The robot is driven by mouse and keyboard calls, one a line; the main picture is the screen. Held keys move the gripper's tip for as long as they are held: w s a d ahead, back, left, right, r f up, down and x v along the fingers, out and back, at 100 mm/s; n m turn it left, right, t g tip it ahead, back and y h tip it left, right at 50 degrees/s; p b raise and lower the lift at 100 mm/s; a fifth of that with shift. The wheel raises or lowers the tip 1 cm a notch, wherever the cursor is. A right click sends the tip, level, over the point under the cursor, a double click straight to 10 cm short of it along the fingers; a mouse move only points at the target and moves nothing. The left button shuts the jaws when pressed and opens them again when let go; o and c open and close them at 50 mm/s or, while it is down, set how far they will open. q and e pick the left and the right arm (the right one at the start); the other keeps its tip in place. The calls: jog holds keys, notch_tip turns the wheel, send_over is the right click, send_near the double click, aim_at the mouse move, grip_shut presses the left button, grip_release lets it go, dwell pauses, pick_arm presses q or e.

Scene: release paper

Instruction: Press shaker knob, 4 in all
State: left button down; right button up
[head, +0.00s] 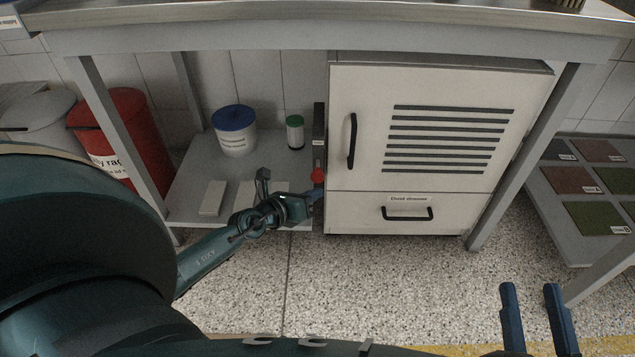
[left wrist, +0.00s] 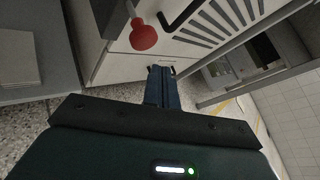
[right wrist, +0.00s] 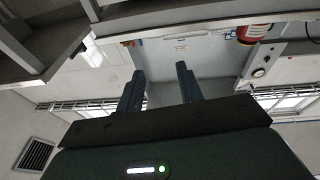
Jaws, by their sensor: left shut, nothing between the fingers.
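The red shaker knob (head: 317,175) sits on the side of the white cabinet, at the lower end of a dark upright strip (head: 319,130). In the left wrist view the round red knob (left wrist: 143,37) is on a short pale stem, just beyond and left of my fingertips. My left gripper (head: 317,195) is shut and empty, just below the knob in the head view; its closed fingers also show in the left wrist view (left wrist: 161,75). I cannot tell whether they touch the knob. My right gripper (head: 531,287) is open and empty over the floor at the lower right.
The white cabinet (head: 375,90) has a vented door and a drawer (head: 407,211). A blue-lidded tub (head: 235,140), a green-capped jar (head: 295,137) and pale blocks (head: 213,198) stand on the low shelf. A red bin (head: 130,140) is at the left; a table leg (head: 525,160) is right of the cabinet.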

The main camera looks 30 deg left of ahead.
aim_at(315, 177)
pick_arm(q)
jog(key=shift+w+a, duration=0.4)
jog(key=shift+w, duration=0.3)
pick_arm(e)
jog(key=shift+a+r+y, duration=0.1)
jog(key=shift+r+y, duration=0.2)
jog(key=shift+r, duration=0.05)
jog(key=shift+f, duration=0.2)
pick_arm(q)
jog(key=shift+w, duration=0.1)
dwell(1.0)
jog(key=shift+w+a, duration=0.2)
